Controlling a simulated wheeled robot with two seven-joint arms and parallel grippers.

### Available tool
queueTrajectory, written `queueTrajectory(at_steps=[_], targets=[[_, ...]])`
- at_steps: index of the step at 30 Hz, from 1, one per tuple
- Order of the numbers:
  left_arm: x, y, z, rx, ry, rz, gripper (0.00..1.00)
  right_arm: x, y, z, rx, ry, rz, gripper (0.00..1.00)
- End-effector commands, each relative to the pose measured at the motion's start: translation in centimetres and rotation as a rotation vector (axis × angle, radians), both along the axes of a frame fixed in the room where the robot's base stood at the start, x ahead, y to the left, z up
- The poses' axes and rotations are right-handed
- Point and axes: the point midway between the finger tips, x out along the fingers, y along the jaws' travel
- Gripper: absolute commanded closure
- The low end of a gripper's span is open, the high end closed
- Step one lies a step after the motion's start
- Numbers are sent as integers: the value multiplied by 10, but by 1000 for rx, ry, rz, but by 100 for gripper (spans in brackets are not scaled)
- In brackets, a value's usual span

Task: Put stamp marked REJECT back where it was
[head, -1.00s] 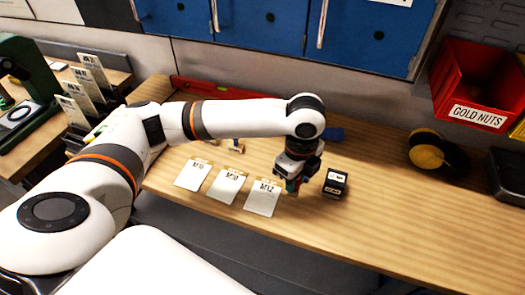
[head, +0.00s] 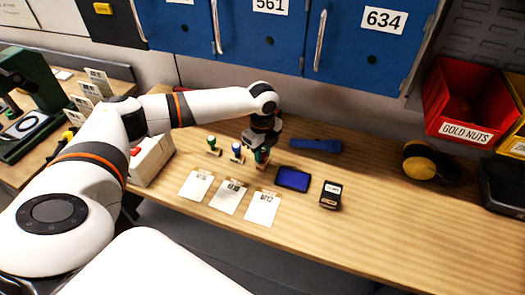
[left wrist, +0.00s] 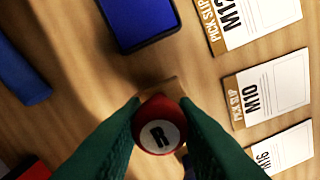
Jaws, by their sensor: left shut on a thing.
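My left gripper (head: 262,157) is shut on a red-topped stamp, whose round knob marked R (left wrist: 158,136) sits between the green fingers in the left wrist view. In the head view the gripper hides most of it. I cannot tell whether its base touches the table. A green-topped stamp (head: 213,145) and a blue-topped stamp (head: 237,151) stand upright just left of the gripper. A blue ink pad (head: 293,178) lies open to its right; it also shows in the left wrist view (left wrist: 143,20). My right gripper is not in view.
Several white cards lie in front, including M12 (head: 262,209) and M10 (left wrist: 265,88). A black box (head: 331,195) stands right of the pad. A blue object (head: 315,145) lies behind, and a red bin (head: 465,105) stands far right. The table's right front is clear.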

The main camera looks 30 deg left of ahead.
Motion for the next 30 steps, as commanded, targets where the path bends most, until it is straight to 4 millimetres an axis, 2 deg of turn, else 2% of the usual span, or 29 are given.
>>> queueTrajectory(at_steps=[4,14,15,18,26,30], targets=[[0,0,-9,0,-2,-1,88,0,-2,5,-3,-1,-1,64],[0,-1,-13,0,-1,0,88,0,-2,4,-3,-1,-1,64],[0,0,-12,1,-2,0,67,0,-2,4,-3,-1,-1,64],[0,0,-12,1,-2,0,52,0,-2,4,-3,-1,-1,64],[0,0,-12,1,-2,0,52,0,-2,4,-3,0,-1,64],[1,0,-4,-1,-4,1,52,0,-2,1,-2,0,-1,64]])
